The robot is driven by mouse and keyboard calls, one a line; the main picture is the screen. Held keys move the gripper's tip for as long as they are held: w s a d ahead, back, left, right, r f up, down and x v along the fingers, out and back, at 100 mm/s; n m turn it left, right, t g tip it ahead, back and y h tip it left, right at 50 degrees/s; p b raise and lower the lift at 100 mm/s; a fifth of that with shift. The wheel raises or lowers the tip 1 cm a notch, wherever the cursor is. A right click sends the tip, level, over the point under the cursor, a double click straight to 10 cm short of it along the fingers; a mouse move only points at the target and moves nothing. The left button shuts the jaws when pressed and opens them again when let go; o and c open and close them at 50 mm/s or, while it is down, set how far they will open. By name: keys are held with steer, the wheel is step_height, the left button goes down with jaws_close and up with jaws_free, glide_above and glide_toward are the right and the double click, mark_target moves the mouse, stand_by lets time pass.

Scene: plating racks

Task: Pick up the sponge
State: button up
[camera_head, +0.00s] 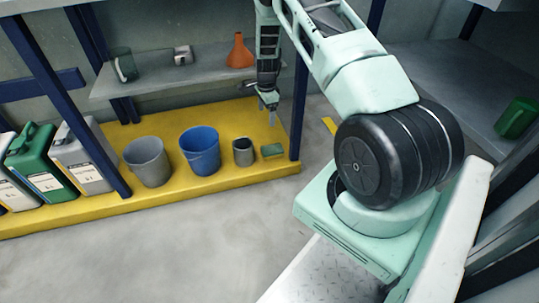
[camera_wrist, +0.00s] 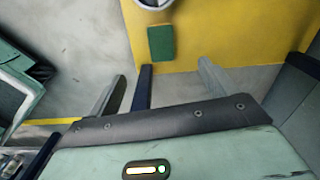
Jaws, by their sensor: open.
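The sponge (camera_head: 272,151) is a small green block lying flat on the yellow bottom shelf (camera_head: 215,181), near its right end beside a blue post. In the wrist view the sponge (camera_wrist: 161,42) shows its green top, beyond the fingertips. My gripper (camera_head: 268,104) hangs above the shelf, higher than the sponge and apart from it. In the wrist view my gripper (camera_wrist: 161,71) has its two fingers spread wide with nothing between them.
A small grey pot (camera_head: 243,152) stands just left of the sponge, then a blue bucket (camera_head: 200,151) and a grey bucket (camera_head: 148,162). The blue post (camera_head: 298,105) rises close to my gripper. An orange funnel (camera_head: 240,52) stands on the upper shelf. The floor in front is clear.

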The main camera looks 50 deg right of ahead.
step_height(320, 180, down, 4)
steer(key=d+m, duration=0.2)
steer(key=b, duration=0.7)
glide_above(272, 149)
steer(key=shift+n, duration=0.3)
steer(key=f, duration=1.1)
steer(key=shift+w+a+f, duration=0.15)
steer(key=shift+w, duration=0.1)
steer(key=f+b, duration=0.4)
steer(key=f, duration=0.1)
steer(key=shift+s+f, duration=0.1)
steer(key=shift+s, duration=0.2)
steer(key=c, duration=1.2)
steer(key=shift+o, duration=0.2)
